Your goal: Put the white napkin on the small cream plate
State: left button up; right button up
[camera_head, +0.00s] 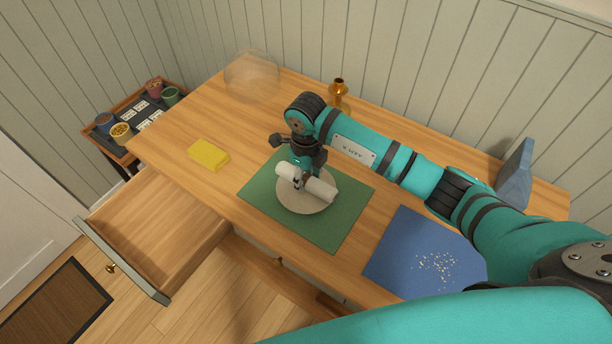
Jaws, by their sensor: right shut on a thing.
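A white rolled napkin (320,188) is held by my right gripper (299,184), which points down with its fingers around the roll. The small cream plate (305,206) lies under it on a green mat (342,225). The napkin is over the plate and covers part of it. I cannot tell whether it touches the plate. The left gripper is not in view.
A blue mat (400,260) with pale crumbs lies to the right. A yellow block (208,154), a clear dome (251,78), an amber bottle (339,92) and a blue-grey object (514,175) are on the table. An open drawer (160,235) juts out at the left front.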

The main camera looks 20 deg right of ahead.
aim_at(306, 177)
jog(key=shift+f+b, duration=0.35)
jog(key=shift+f, duration=0.15)
jog(key=o, duration=1.1)
jog(key=shift+r, duration=0.1)
jog(key=shift+r+p, duration=0.25)
jog(key=shift+p, duration=0.05)
jog(key=shift+r+p, duration=0.4)
jog(key=shift+p, duration=0.05)
notch_tip(306, 177, up, 12)
jog(key=b, duration=0.3)
jog(key=shift+b, duration=0.4)
